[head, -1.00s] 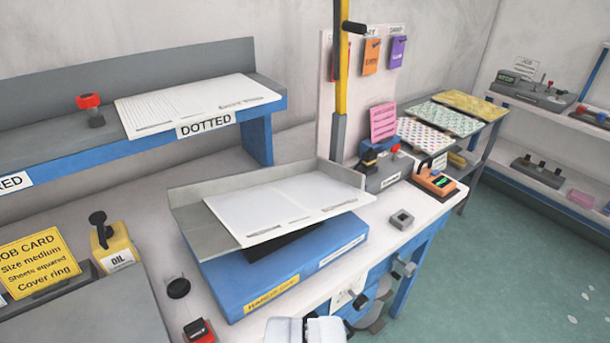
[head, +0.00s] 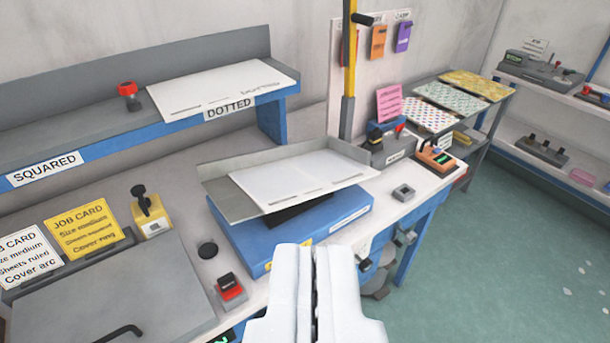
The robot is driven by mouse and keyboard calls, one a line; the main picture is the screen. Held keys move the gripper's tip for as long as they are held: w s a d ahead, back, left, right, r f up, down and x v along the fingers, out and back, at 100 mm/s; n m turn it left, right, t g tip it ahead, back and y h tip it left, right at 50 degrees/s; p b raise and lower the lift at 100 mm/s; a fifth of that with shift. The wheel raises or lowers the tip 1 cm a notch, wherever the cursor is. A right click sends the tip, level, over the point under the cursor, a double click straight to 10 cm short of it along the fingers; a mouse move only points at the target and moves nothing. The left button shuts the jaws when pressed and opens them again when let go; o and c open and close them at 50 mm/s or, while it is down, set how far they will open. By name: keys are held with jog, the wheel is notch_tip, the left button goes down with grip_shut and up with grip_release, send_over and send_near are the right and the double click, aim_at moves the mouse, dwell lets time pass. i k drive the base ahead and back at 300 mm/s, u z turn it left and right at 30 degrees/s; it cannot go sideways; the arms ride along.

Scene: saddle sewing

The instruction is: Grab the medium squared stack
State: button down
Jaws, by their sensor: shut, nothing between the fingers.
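My gripper (head: 307,252) is shut and empty at the bottom centre, in front of the blue jogger-like machine (head: 318,228). A white paper stack (head: 300,179) lies on the machine's tilted grey tray (head: 229,203), beyond and apart from my fingertips; its ruling is too faint to tell. Another white stack (head: 220,90) lies on the back shelf above the DOTTED label (head: 230,109). The shelf above the SQUARED label (head: 45,169) looks bare where it shows. A yellow job card (head: 82,229) reads size medium, sheets squared, cover ring.
A white job card (head: 27,258) stands left of the yellow one. A grey plate (head: 110,295) fills the lower left. Open floor (head: 510,270) lies to the right.

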aim_at(277, 185)
jog(key=z, duration=2.8)
jog(key=k, duration=1.05)
jog(key=u, duration=2.15)
jog(key=i, duration=0.65)
jog(key=u, duration=0.1)
